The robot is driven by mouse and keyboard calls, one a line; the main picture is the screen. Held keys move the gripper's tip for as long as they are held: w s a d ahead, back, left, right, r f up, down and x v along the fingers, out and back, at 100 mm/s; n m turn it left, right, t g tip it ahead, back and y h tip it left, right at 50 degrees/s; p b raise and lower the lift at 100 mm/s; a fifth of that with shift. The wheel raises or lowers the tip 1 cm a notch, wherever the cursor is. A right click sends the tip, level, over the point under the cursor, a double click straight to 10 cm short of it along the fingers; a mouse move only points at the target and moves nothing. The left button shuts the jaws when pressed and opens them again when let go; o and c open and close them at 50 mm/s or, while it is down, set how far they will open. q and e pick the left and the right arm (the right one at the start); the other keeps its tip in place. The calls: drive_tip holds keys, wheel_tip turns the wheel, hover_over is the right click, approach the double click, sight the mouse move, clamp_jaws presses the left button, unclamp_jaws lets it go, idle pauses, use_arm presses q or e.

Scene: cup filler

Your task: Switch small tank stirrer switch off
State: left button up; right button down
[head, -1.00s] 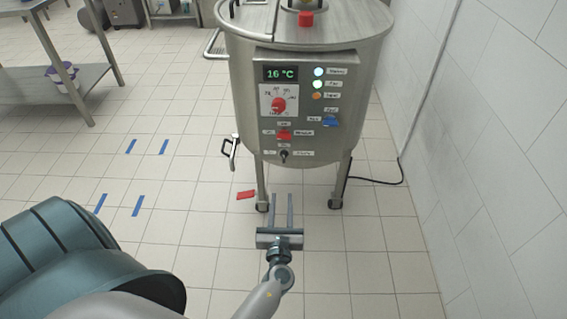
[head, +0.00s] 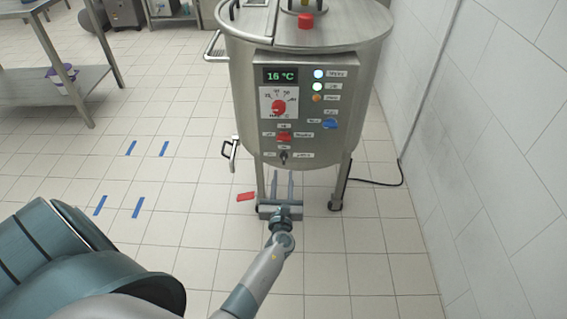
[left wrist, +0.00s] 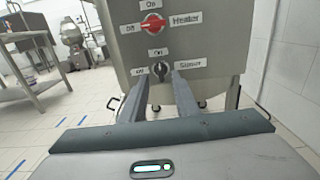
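The small steel tank (head: 240,110) stands on legs with a control panel on its front. The stirrer switch (head: 283,156) is a small black knob at the bottom of the panel. It also shows in the left wrist view (left wrist: 160,69), with "On" above it and "Off" to its left; its handle looks roughly upright. My left gripper (head: 283,173) is open and empty, its two fingers pointing at the tank. In the left wrist view its fingertips (left wrist: 160,76) lie on either side of the knob's lower part; I cannot tell if they touch it. My right gripper is not in view.
The red heater switch (head: 284,137) sits just above the stirrer switch. A blue switch (head: 330,123) and a red temperature dial (head: 278,106) are higher up. A side valve (head: 233,150) sticks out at the left. A white wall (head: 500,150) stands at the right.

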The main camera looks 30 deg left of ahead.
sight(284, 159)
use_arm(q)
drive_tip(key=x, duration=0.7)
drive_tip(key=shift+w+a, duration=0.1)
drive_tip(key=shift+c, duration=0.7)
clamp_jaws()
